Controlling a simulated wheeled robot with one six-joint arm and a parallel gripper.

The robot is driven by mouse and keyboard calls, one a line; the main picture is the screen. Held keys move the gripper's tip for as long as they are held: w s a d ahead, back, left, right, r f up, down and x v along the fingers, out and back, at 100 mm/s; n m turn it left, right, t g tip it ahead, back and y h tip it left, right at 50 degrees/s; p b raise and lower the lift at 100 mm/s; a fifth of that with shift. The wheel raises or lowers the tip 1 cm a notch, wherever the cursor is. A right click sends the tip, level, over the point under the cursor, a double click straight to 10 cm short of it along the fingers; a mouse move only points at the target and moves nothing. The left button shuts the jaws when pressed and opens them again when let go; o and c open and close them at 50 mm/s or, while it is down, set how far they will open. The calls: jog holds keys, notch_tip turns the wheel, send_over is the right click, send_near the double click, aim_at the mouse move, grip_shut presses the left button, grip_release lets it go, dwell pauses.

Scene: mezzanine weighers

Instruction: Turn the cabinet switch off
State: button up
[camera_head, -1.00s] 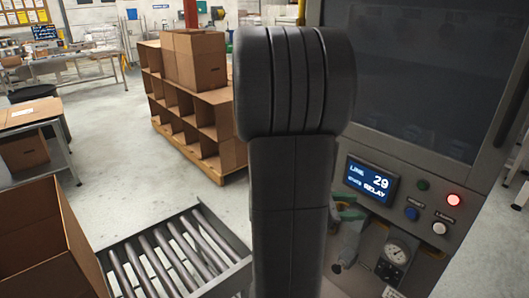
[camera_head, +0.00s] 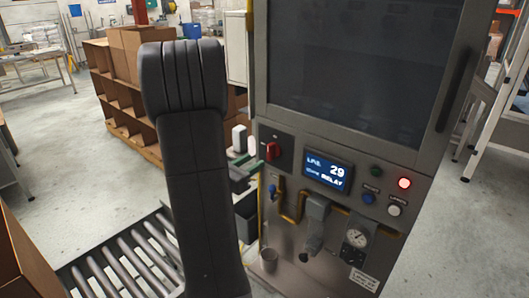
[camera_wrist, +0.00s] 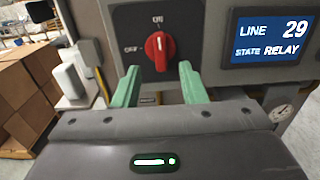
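The cabinet switch is a red rotary knob (camera_head: 272,151) on a dark plate, left of the screen on the cabinet front (camera_head: 300,225). In the wrist view the knob (camera_wrist: 159,50) stands roughly upright, its grip toward the ON mark above; an OFF mark is at its left. My gripper (camera_wrist: 159,74) has two green fingers spread apart, one lower left and one lower right of the knob, with nothing between them. In the head view my gripper (camera_head: 248,170) is just left of the switch, partly hidden by my arm. I see no contact with the knob.
A lit screen (camera_head: 328,170) reads LINE 29, STATE RELAY. Right of it are a red lamp (camera_head: 404,183) and several buttons; below are pipes and a gauge (camera_head: 356,238). A roller conveyor (camera_head: 130,255) and cardboard boxes (camera_head: 120,90) stand left.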

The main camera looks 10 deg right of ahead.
aim_at(268, 152)
jog(key=p+x, duration=0.1)
jog(key=x, duration=0.5)
jog(key=shift+w+d, duration=0.2)
jog(key=shift+d, duration=0.15)
jog(key=shift+c, duration=0.2)
grip_shut()
